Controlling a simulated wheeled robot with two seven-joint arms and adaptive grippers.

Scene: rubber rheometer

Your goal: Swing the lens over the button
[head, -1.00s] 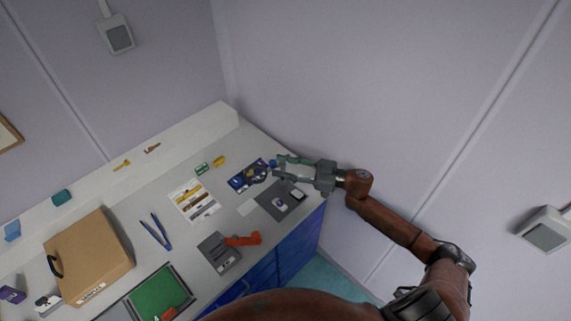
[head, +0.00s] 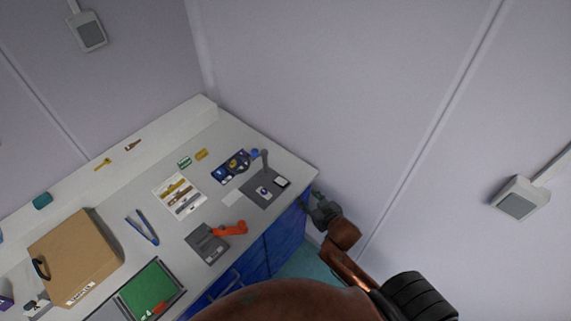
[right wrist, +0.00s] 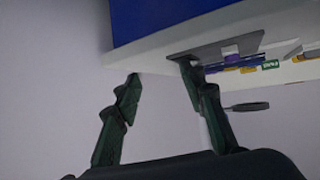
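A dark grey base plate (head: 258,200) lies near the right end of the table, with a grey post (head: 265,160) at its back edge. A small round purple-and-white piece, apparently the button (head: 263,191), is on the plate. The round dark-rimmed lens (head: 242,164) is left of the post, away from the button and over a blue card. In the right wrist view a dark disc (right wrist: 250,106), likely the lens, shows edge-on. My right gripper (head: 308,199) is beyond the table's right edge, apart from the lens. Its fingers (right wrist: 160,82) are spread and empty. My left gripper is out of view.
An orange-handled grey device (head: 207,245) stands at the table front. A white card with strips (head: 180,196), blue tongs (head: 141,228), a brown case (head: 75,257) and a green mat (head: 151,290) fill the left. The wall is close behind.

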